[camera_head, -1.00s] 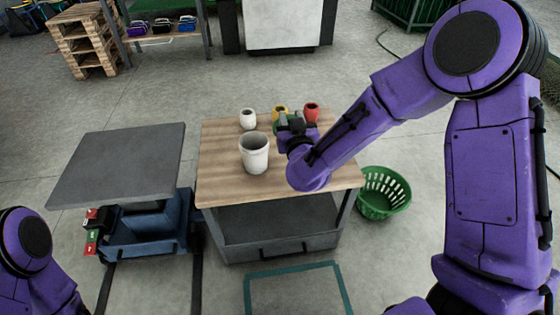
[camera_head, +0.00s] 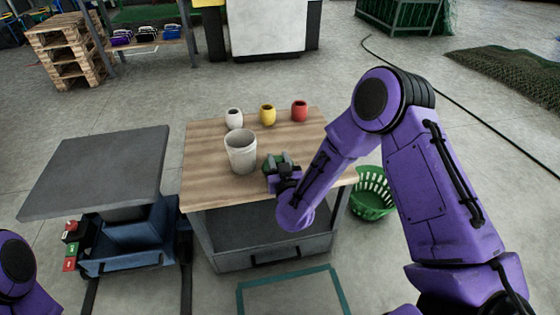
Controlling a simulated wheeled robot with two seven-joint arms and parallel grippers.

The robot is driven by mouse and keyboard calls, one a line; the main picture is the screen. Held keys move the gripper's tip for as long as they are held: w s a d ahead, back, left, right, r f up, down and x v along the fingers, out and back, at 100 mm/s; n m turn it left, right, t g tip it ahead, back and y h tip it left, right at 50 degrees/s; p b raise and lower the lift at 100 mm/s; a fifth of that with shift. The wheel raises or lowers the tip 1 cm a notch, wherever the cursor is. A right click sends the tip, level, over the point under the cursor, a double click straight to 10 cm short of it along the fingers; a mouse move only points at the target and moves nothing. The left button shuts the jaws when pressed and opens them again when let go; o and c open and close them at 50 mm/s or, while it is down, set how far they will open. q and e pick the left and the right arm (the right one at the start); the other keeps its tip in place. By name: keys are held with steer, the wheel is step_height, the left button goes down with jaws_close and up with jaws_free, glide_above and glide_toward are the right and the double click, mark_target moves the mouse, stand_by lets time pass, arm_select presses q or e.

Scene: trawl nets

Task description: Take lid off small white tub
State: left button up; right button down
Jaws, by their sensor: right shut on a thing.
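A small white tub (camera_head: 234,119) stands upright at the back left of the wooden table (camera_head: 205,180). Its top looks dark inside, but it is too small to be sure whether a lid is on it. My right gripper (camera_head: 277,166) is low over the front right of the table, apart from the small tub. It is shut on a small green thing (camera_head: 284,161), mostly hidden by the gripper; I cannot tell whether this is a lid. My left gripper is out of view; only a part of my left arm shows at the lower left.
A larger white tub (camera_head: 241,153) stands just left of my right gripper. A yellow tub (camera_head: 267,114) and a red tub (camera_head: 299,111) stand in the back row. A green basket (camera_head: 371,200) is on the floor at right. A grey-topped cart (camera_head: 100,170) stands at left.

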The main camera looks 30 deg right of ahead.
steer(key=shift+f, duration=0.2)
steer(key=c, duration=0.8)
jaws_free()
steer(key=shift+o, duration=0.2)
